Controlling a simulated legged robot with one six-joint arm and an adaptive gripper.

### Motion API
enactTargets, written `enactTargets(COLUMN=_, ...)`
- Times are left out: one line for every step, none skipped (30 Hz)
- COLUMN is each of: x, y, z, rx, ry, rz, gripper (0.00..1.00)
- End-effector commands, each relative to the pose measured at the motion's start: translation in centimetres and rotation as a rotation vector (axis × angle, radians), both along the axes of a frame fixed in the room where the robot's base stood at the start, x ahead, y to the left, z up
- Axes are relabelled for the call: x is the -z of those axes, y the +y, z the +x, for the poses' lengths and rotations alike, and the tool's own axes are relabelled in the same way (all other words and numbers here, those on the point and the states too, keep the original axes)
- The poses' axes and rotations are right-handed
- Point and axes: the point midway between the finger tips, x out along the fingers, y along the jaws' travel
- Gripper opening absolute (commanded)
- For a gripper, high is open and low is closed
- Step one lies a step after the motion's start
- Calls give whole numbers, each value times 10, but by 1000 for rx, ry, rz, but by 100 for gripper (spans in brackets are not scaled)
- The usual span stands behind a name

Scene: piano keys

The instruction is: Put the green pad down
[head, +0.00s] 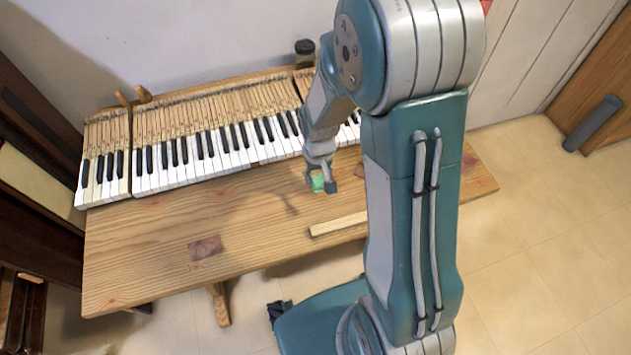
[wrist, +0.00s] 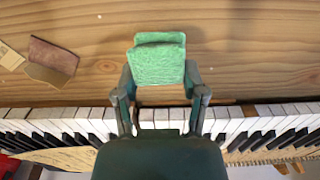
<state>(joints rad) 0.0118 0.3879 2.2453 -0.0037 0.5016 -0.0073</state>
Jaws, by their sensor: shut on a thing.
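The green pad (head: 318,183) is between the fingers of my gripper (head: 321,187), over the wooden bench top in front of the piano keys. In the wrist view the pad (wrist: 158,62) fills the gap between the two fingers of my gripper (wrist: 160,84), which are shut on it. The pad looks like two light green layers, one behind the other. I cannot tell whether its underside touches the wood.
The piano keys (head: 215,160) run along the back of the wooden bench (head: 150,255). A pale wooden strip (head: 340,223) lies in front of my gripper. A reddish-brown patch (head: 205,247) lies at the front left. Bare wood lies between them.

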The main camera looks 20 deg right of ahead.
Motion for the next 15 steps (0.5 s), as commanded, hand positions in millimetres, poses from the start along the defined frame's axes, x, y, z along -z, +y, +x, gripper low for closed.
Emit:
enactTargets(x=3, y=1, z=2, rx=0, ry=0, rz=0, gripper=3)
enactTargets(x=4, y=2, z=3, rx=1, ry=0, rz=0, gripper=3)
enactTargets(x=8, y=4, z=5, rx=1, ry=1, rz=0, gripper=3)
enactTargets(x=11, y=6, z=6, rx=0, ry=2, rz=0, gripper=3)
enactTargets(x=16, y=5, z=5, rx=2, ry=4, rz=1, gripper=3)
enactTargets(x=23, y=4, z=5, rx=2, ry=4, rz=1, gripper=3)
enactTargets(x=27, y=4, z=5, rx=2, ry=4, rz=1, gripper=3)
enactTargets(x=31, y=4, z=5, rx=2, ry=3, rz=2, gripper=3)
enactTargets(x=35, y=4, z=5, rx=2, ry=2, rz=2, gripper=3)
enactTargets(x=37, y=4, z=5, rx=2, ry=2, rz=1, gripper=3)
enactTargets(x=39, y=4, z=5, rx=2, ry=1, rz=1, gripper=3)
enactTargets(x=40, y=4, z=6, rx=2, ry=0, rz=1, gripper=3)
enactTargets(x=40, y=5, z=6, rx=2, ry=-1, rz=1, gripper=3)
enactTargets(x=40, y=5, z=6, rx=2, ry=-1, rz=0, gripper=3)
enactTargets(x=40, y=5, z=6, rx=2, ry=-2, rz=0, gripper=3)
